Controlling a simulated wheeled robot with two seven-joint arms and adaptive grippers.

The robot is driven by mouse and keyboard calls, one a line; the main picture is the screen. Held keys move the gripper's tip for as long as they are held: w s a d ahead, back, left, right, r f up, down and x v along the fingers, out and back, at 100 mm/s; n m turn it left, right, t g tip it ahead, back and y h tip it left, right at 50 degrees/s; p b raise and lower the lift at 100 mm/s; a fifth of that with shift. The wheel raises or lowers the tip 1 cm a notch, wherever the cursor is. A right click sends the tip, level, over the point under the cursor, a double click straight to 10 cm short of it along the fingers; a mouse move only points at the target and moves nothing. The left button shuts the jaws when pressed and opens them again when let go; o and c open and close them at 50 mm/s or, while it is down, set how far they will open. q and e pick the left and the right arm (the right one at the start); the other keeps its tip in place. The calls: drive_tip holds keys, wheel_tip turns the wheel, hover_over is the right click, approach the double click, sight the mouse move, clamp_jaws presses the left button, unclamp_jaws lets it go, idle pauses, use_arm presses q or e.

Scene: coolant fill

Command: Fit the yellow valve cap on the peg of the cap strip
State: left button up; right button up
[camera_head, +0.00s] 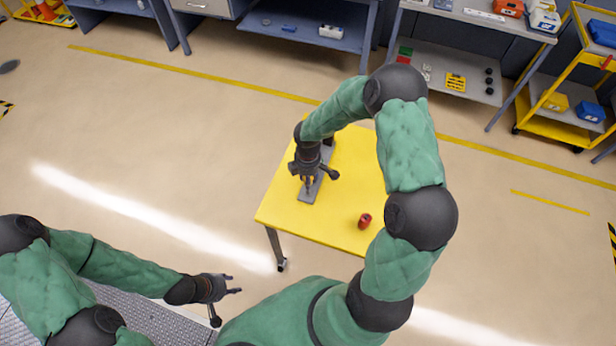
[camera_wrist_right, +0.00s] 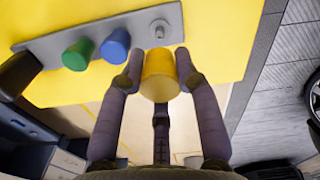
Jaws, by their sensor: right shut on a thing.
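The yellow valve cap (camera_wrist_right: 160,76) is between the fingers of my right gripper (camera_wrist_right: 158,60), which is shut on it. In the right wrist view the grey cap strip (camera_wrist_right: 122,27) lies on the yellow table, with a bare peg (camera_wrist_right: 159,29) near its right end. The held cap shows just below that peg in the picture, apart from it. In the head view my right gripper (camera_head: 308,182) is over the strip (camera_head: 309,197), and the cap cannot be made out there. My left gripper (camera_head: 234,285) is open and empty, away from the table.
A green cap (camera_wrist_right: 77,54) and a blue cap (camera_wrist_right: 115,45) sit on the strip, left of the bare peg. A red cylindrical thing (camera_head: 365,221) stands on the yellow table (camera_head: 283,215) near its front edge. Shelves and a yellow cart (camera_head: 548,122) stand at the back.

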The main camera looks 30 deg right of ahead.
drive_tip(key=shift+f+b, duration=1.55)
drive_tip(key=shift+f, duration=0.6)
drive_tip(key=shift+f+b, duration=1.35)
drive_tip(key=shift+f, duration=0.15)
drive_tip(key=o, duration=0.8)
wheel_tip(320, 180, up, 12)
idle(0.4)
idle(0.5)
